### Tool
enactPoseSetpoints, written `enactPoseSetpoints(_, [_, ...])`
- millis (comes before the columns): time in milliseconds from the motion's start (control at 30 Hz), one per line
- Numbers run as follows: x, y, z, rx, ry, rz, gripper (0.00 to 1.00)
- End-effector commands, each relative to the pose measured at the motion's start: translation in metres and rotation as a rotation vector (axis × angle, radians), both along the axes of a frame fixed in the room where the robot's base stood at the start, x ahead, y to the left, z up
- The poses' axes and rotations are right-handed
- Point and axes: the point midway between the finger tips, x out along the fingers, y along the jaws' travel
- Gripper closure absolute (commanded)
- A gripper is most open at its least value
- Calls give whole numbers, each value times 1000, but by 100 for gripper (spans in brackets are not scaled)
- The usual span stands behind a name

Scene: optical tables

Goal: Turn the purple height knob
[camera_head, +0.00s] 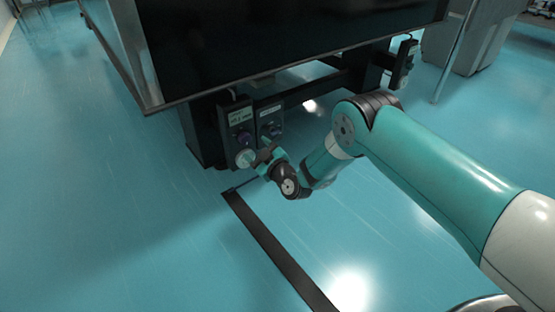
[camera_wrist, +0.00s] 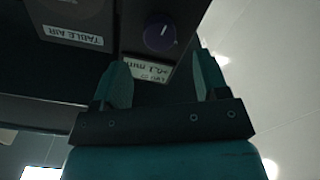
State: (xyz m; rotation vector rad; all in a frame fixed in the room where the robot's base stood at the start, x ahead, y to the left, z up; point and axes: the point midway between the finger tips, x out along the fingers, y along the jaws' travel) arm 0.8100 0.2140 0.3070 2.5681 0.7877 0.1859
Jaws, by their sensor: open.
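The purple height knob (camera_wrist: 160,36) is a dark purple dial with a white pointer line, seen upside down in the wrist view. My gripper (camera_head: 256,153) is just in front of this panel. In the wrist view its two teal fingers (camera_wrist: 160,65) are apart with nothing between them, and the knob appears beyond the gap; contact is not visible.
Another control box (camera_head: 404,65) hangs farther right. The front floor is open.

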Motion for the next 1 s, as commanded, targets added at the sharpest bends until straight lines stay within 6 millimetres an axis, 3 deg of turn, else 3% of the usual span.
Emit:
enactPoseSetpoints(600, [-70,-48,7,1,4,-2,33])
enactPoseSetpoints(1000, [-90,-61,1,1,-1,0,33])
